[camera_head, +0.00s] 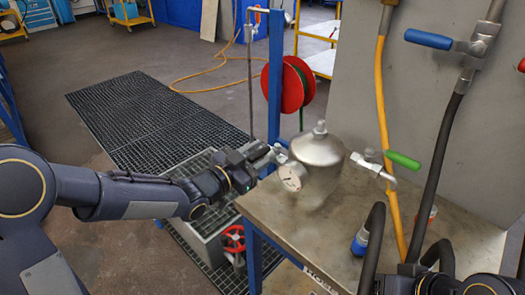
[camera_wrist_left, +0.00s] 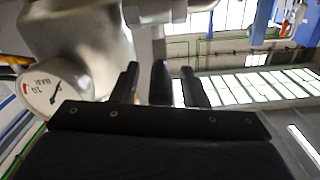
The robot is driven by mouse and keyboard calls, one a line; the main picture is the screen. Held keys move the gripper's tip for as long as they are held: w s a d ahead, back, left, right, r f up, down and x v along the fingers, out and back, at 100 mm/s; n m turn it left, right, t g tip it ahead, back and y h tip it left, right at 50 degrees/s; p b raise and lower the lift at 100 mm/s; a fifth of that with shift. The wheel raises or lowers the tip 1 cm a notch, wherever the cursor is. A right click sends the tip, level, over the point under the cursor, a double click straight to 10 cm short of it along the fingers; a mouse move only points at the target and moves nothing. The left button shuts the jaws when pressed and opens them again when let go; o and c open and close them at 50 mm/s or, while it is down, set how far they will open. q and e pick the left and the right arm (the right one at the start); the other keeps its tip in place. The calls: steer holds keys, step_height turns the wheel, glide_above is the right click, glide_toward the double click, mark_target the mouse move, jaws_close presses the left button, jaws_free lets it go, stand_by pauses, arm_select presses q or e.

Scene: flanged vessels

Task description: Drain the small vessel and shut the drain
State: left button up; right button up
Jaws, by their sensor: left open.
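The small vessel (camera_head: 320,160) is a grey metal pot with a domed top, standing on the bench. A round white dial gauge (camera_head: 292,177) sits on its left front, and the gauge also shows in the left wrist view (camera_wrist_left: 55,88). A valve with a green lever (camera_head: 403,160) is at the vessel's right. My left gripper (camera_head: 268,157) is at the vessel's left side, close to a fitting there. In the left wrist view its fingers (camera_wrist_left: 160,90) are apart, with a dark upright piece between them; whether they touch it I cannot tell.
The metal bench (camera_head: 430,238) carries black hoses and a yellow hose (camera_head: 383,110). A blue-levered valve (camera_head: 428,39) hangs upper right. A red handwheel (camera_head: 232,238) sits below the bench's left edge. A red reel (camera_head: 290,85) stands behind. Floor gratings lie left.

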arm_select(q)
steer(key=shift+x, duration=0.85)
jaws_close()
